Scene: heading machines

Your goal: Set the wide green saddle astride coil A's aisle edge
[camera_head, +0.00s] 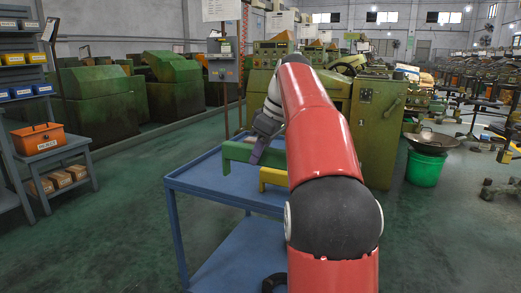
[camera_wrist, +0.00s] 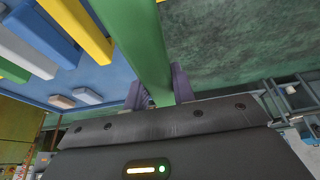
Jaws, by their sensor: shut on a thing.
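The wide green saddle (camera_head: 238,153) is a long green bar with a downturned leg, at the far end of the blue cart (camera_head: 207,187). My gripper (camera_head: 257,152) is shut on it from above. In the wrist view the green saddle (camera_wrist: 145,42) runs between the two purple fingertips (camera_wrist: 157,92) and away from them. I cannot tell if the saddle still touches the cart top. A yellow saddle (camera_head: 272,177) stands just nearer, partly behind my arm. I cannot make out coil A in either view.
In the wrist view, yellow (camera_wrist: 80,24), blue (camera_wrist: 45,32) and white (camera_wrist: 22,48) pieces lie beside the held saddle. An orange box (camera_head: 38,139) sits on a shelf at left. Green machines (camera_head: 378,125) stand behind the cart. A green bucket (camera_head: 426,166) stands at right. Floor at left is clear.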

